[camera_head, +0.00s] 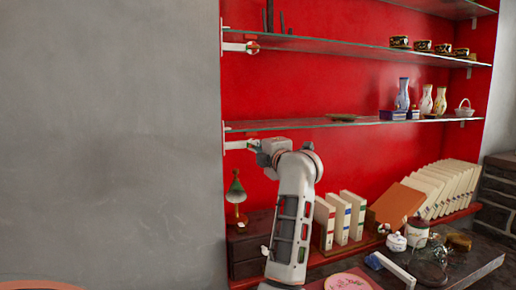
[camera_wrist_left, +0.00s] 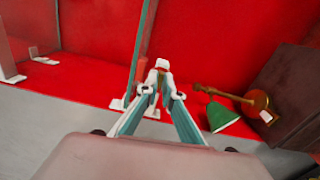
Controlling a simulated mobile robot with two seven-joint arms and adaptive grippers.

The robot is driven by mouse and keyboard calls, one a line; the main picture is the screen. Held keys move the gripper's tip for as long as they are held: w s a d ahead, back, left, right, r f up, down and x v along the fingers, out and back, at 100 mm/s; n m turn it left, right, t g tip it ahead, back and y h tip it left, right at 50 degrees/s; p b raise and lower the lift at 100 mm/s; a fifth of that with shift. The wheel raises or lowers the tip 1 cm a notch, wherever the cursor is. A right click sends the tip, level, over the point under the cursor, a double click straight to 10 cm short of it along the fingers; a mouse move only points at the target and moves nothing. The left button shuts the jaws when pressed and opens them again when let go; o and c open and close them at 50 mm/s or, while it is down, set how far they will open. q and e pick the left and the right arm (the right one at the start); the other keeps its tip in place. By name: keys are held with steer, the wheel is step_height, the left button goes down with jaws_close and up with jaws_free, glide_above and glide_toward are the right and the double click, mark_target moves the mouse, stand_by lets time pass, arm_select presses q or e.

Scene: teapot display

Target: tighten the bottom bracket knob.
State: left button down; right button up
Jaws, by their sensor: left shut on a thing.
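The bottom glass shelf (camera_head: 350,122) rests on a white bracket (camera_head: 235,146) at the left edge of the red alcove. My left arm reaches up to this bracket, and my left gripper (camera_head: 262,147) is level with it, just right of the wall plate. The bracket knob is hidden behind the gripper in the head view. In the left wrist view, the two fingers of my left gripper (camera_wrist_left: 160,90) converge and are shut on a small part just below a white bracket end (camera_wrist_left: 161,65). The knob's turn cannot be told. My right gripper is not in view.
An upper bracket with a round knob (camera_head: 252,47) holds the shelf above. A green-shaded lamp (camera_head: 235,190) stands below the bracket on a dark box (camera_head: 250,245); the lamp also shows in the wrist view (camera_wrist_left: 221,116). Books (camera_head: 340,218) and crockery fill the right.

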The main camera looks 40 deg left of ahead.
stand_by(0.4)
arm_select(q)
steer(key=c, duration=2.2)
jaws_free()
steer(key=v, duration=0.7)
steer(key=shift+s+d, duration=0.15)
steer(key=shift+d, duration=0.15)
